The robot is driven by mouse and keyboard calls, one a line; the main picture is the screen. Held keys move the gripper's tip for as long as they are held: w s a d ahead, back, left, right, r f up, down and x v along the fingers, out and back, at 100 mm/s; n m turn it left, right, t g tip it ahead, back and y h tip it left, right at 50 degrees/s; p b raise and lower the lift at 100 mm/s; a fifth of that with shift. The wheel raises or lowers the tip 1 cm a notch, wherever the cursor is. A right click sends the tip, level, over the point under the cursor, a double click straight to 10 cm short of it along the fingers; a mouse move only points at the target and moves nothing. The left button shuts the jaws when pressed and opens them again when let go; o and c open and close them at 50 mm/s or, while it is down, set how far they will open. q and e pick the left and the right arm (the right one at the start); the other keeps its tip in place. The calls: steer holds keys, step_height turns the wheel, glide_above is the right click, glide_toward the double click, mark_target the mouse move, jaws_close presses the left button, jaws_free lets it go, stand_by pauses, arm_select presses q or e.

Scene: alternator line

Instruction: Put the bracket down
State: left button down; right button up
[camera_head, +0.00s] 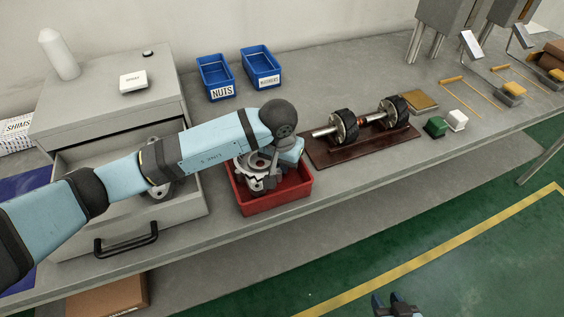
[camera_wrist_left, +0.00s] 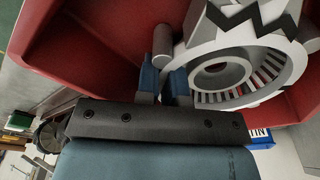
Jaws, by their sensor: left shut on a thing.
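The bracket (camera_head: 257,181) is a pale grey ring-shaped metal casting with slots. It is in the red bin (camera_head: 279,204), partly hidden by my left arm. In the left wrist view the bracket (camera_wrist_left: 228,70) fills the upper right, with the bin's red walls (camera_wrist_left: 85,45) around it. My left gripper (camera_wrist_left: 162,72) is shut on the bracket at its edge, near a small round lug. Whether the bracket rests on the bin floor is not clear. My right gripper (camera_head: 392,303) is at the bottom edge of the head view, away from the bench; its jaw gap is unclear.
A brown board (camera_head: 350,151) with a rotor (camera_head: 365,121) lies right of the bin. Blue bins for nuts (camera_head: 222,92) and others (camera_head: 262,68) stand behind. An open grey drawer (camera_head: 188,210) under a cabinet is to the left. Bare bench (camera_head: 475,150) shows at the right.

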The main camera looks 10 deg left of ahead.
arm_select(q)
steer(key=shift+f, duration=0.15)
steer(key=c, duration=1.2)
jaws_free()
steer(key=shift+c, duration=0.2)
steer(key=shift+r, duration=0.35)
step_height(320, 180, up, 12)
steer(key=s, duration=0.1)
steer(key=shift+s+f+b, duration=0.15)
steer(key=shift+s+b, duration=0.1)
steer(key=shift+b, duration=0.1)
steer(key=shift+a+f, duration=0.1)
